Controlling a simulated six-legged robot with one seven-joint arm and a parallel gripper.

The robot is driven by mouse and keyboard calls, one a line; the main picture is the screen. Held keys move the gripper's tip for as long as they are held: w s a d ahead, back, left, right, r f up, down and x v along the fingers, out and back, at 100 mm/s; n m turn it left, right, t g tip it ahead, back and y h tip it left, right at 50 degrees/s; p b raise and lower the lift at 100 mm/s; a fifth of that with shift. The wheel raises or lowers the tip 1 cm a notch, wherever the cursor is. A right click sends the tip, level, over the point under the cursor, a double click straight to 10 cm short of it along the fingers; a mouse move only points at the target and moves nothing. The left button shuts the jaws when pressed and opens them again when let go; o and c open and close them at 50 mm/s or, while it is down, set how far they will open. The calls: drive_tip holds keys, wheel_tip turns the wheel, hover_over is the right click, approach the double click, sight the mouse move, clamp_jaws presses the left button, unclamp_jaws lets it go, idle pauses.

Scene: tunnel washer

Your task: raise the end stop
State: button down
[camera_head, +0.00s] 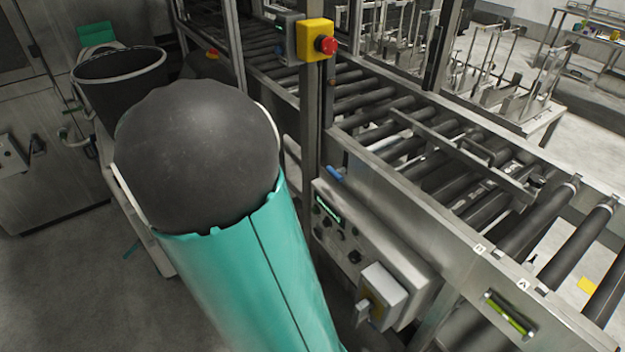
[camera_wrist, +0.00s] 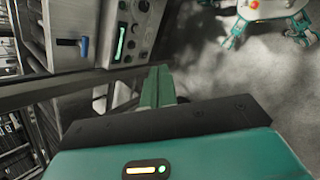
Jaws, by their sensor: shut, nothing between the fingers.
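A roller conveyor (camera_head: 385,105) runs across the right half of the head view. A metal bar frame (camera_head: 465,155) spans its rollers and looks low, close to them; it may be the end stop, but I cannot be sure. A blue lever (camera_head: 334,173) sits on the near side rail above a control box (camera_head: 360,240). In the wrist view the blue lever (camera_wrist: 84,46) and the control box (camera_wrist: 128,30) are at upper left. My gripper (camera_wrist: 158,82) has its green fingers together and empty, apart from both. My arm hides it in the head view.
A red emergency button on a yellow box (camera_head: 315,41) is on an upright post. A dark bin (camera_head: 120,80) stands at left. Metal racks (camera_head: 500,80) stand beyond the conveyor. A grey switch box (camera_head: 382,290) juts from the control box. Open floor shows at lower left.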

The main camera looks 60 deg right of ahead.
drive_tip(key=s+d+f+n+g+h, duration=0.1)
drive_tip(key=d+f+n+g+h, duration=0.2)
drive_tip(key=d+f+n+h, duration=0.3)
drive_tip(key=s+d+f+n+g+h, duration=0.1)
drive_tip(key=d+f+n+g+h, duration=0.2)
drive_tip(key=d+f+n+h, duration=0.3)
drive_tip(key=d+f+h, duration=0.2)
drive_tip(key=d+f, duration=0.3)
drive_tip(key=d, duration=0.2)
drive_tip(key=d+f+h, duration=0.2)
drive_tip(key=d+f, duration=0.2)
drive_tip(key=d, duration=0.4)
drive_tip(key=shift+s+f+g, duration=0.3)
drive_tip(key=shift+s+f, duration=0.1)
drive_tip(key=shift+d, duration=0.15)
drive_tip(key=x, duration=1)
drive_tip(key=shift+w+r, duration=0.1)
drive_tip(key=shift+r, duration=0.1)
wheel_tip(320, 180, up, 6)
drive_tip(key=shift+r, duration=0.2)
